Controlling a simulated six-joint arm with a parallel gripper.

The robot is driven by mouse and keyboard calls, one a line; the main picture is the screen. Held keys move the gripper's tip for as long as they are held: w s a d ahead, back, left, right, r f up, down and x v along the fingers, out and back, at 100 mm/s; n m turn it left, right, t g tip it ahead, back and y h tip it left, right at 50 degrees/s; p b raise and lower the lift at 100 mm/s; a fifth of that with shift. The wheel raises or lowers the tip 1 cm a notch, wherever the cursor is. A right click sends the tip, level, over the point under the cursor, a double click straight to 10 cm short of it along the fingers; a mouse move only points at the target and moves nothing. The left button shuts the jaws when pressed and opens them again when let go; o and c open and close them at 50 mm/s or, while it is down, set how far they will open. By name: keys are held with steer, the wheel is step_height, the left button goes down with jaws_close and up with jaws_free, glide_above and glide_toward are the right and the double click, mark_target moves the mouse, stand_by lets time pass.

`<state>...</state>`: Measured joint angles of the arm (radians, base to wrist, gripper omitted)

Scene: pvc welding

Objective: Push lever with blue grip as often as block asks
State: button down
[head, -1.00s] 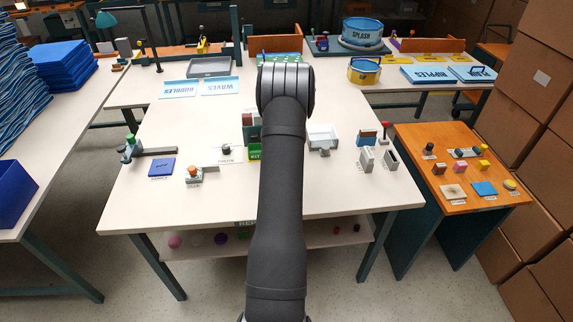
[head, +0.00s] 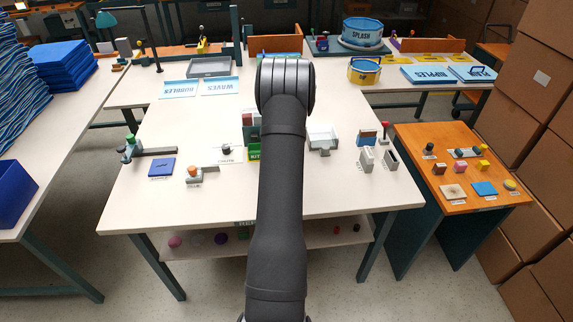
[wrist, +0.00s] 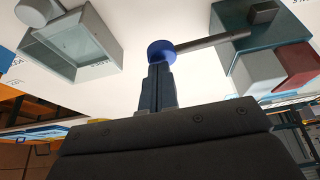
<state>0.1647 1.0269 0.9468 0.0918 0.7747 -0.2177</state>
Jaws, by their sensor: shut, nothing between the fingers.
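In the wrist view, a round blue grip (wrist: 161,50) sits on the end of a grey lever shaft (wrist: 213,41). The shaft runs right to a teal base (wrist: 258,40). My gripper (wrist: 157,68) is shut and empty. Its fingertips are right at the edge of the blue grip and overlap it in the picture; I cannot tell whether they touch. A grey block (wrist: 258,73) and a dark red block (wrist: 292,66) stand by the teal base. I can read no count on a block. In the head view, my arm hides the blue grip and my gripper.
A pale open-topped box (wrist: 85,45) stands left of the grip in the wrist view. In the head view, a green-knobbed device (head: 130,146), a blue plate (head: 162,167) and an orange-topped device (head: 194,173) are on the left. A red-knobbed lever (head: 385,127) stands on the right.

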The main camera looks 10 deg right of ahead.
steer(key=shift+r, duration=2.6)
step_height(320, 180, up, 5)
steer(key=shift+f, duration=3.05)
steer(key=shift+f, duration=0.15)
steer(key=shift+f, duration=3.45)
steer(key=shift+r, duration=4.15)
